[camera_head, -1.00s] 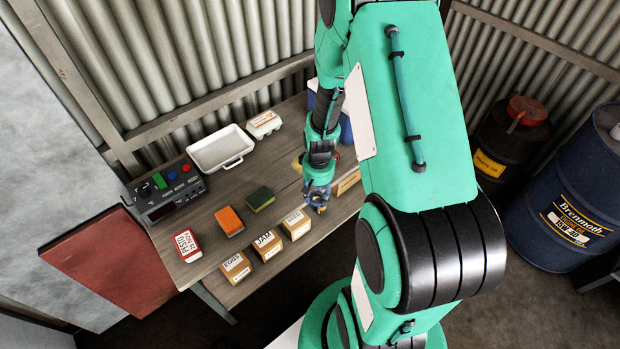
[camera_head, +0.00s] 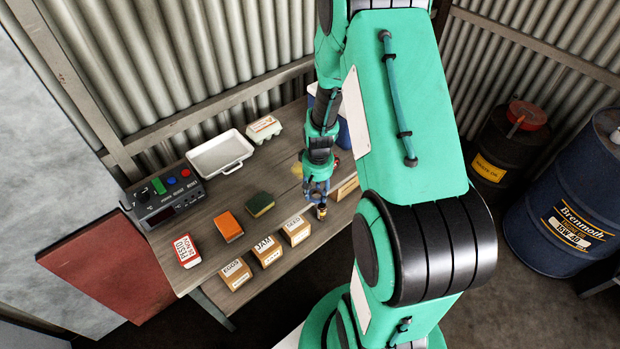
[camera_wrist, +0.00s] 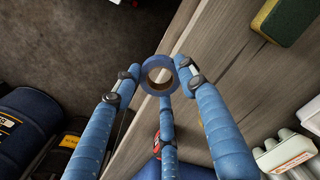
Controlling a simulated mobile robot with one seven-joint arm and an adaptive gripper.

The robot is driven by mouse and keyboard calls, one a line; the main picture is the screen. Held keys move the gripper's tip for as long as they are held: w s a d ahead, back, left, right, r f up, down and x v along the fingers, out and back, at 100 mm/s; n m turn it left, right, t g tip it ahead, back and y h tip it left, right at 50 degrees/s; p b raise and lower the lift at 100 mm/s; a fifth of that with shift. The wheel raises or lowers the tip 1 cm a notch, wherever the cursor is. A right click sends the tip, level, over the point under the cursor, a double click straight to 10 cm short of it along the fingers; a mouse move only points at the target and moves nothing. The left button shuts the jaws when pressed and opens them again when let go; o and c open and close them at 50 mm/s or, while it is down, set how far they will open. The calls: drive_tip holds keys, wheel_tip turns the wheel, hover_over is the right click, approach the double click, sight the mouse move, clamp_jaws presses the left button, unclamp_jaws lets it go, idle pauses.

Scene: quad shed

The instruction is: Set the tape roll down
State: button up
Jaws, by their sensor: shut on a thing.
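The tape roll is a small blue ring with a tan inner core. In the wrist view the tape roll (camera_wrist: 147,70) sits between the three blue fingertips of my gripper (camera_wrist: 160,82), which is shut on it. In the head view my gripper (camera_head: 319,200) hangs over the front right part of the wooden table (camera_head: 215,262), near the seed box. The tape roll (camera_head: 321,212) shows small and partly covered below the fingers. I cannot tell whether it touches the tabletop.
Seed (camera_head: 296,230), jam (camera_head: 267,250) and eggs (camera_head: 236,273) boxes line the front edge. A green sponge (camera_head: 260,204), orange block (camera_head: 228,226), pesto box (camera_head: 186,250), white tray (camera_head: 220,153), egg carton (camera_head: 264,129) and control box (camera_head: 166,195) stand behind or left. Bare wood lies between them.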

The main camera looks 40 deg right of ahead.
drive_tip(key=w+d, duration=0.1)
drive_tip(key=w, duration=0.2)
drive_tip(key=w+d, duration=0.2)
drive_tip(key=w, duration=0.1)
drive_tip(key=w+d+f+b, duration=0.1)
drive_tip(key=w+d, duration=0.1)
drive_tip(key=w, duration=0.1)
drive_tip(key=shift+w, duration=0.3)
drive_tip(key=shift+f+b, duration=0.5)
drive_tip(key=shift+f, duration=1.25)
drive_tip(key=shift+f, duration=0.15)
drive_tip(key=o, duration=1.1)
drive_tip(key=shift+c, duration=0.2)
wheel_tip(320, 180, up, 12)
drive_tip(key=p, duration=0.2)
